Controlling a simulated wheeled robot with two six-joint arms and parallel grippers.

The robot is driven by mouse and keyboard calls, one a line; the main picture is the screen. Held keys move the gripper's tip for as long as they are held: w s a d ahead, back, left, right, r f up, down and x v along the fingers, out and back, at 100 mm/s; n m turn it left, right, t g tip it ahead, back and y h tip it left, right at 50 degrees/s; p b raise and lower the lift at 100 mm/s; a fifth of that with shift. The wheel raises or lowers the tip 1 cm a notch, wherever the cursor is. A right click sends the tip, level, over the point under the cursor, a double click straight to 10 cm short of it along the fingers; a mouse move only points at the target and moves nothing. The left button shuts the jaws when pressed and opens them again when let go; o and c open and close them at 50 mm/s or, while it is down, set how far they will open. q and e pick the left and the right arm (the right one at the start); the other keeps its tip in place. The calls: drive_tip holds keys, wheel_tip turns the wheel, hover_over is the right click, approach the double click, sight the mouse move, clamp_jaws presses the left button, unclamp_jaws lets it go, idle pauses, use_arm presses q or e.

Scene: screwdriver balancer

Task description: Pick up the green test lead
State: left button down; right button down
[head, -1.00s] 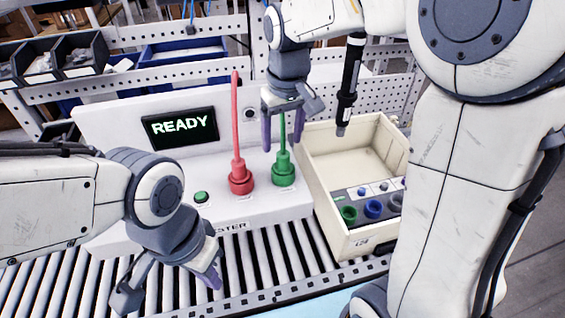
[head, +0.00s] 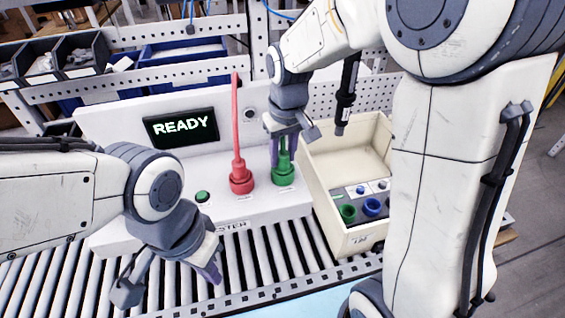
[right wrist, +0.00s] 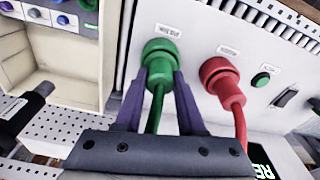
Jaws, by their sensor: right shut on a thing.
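The green test lead (head: 283,171) stands upright in its socket on the white tester (head: 130,125). In the right wrist view the green lead (right wrist: 160,55) has its plug between the two purple fingers. My right gripper (head: 283,160) is over the green lead from above, shut on it; the fingers also show in the right wrist view (right wrist: 160,85). The red test lead (head: 240,175) stands upright just left of it and is apart from the fingers. My left gripper (head: 170,285) hangs empty over the rollers at the lower left, its fingers apart.
A cream bin (head: 345,225) with green and blue sockets at its front stands right of the tester. A black hanging screwdriver (head: 345,95) is close to my right arm. A green button (head: 202,196) is on the tester. Rollers (head: 260,255) run in front.

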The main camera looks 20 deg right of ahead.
sight(284, 152)
drive_tip(key=shift+r, duration=0.1)
drive_tip(key=shift+r, duration=0.25)
drive_tip(key=r, duration=0.1)
drive_tip(key=r+b, duration=0.1)
drive_tip(key=r, duration=0.1)
drive_tip(key=shift+d+r, duration=0.2)
drive_tip(key=shift+r, duration=0.1)
drive_tip(key=s+d+r+b, duration=0.2)
drive_tip(key=s+d+r, duration=0.4)
drive_tip(key=d, duration=0.3)
drive_tip(key=shift+d+r+b, duration=0.3)
drive_tip(key=shift+r+b, duration=0.05)
drive_tip(key=shift+b, duration=0.05)
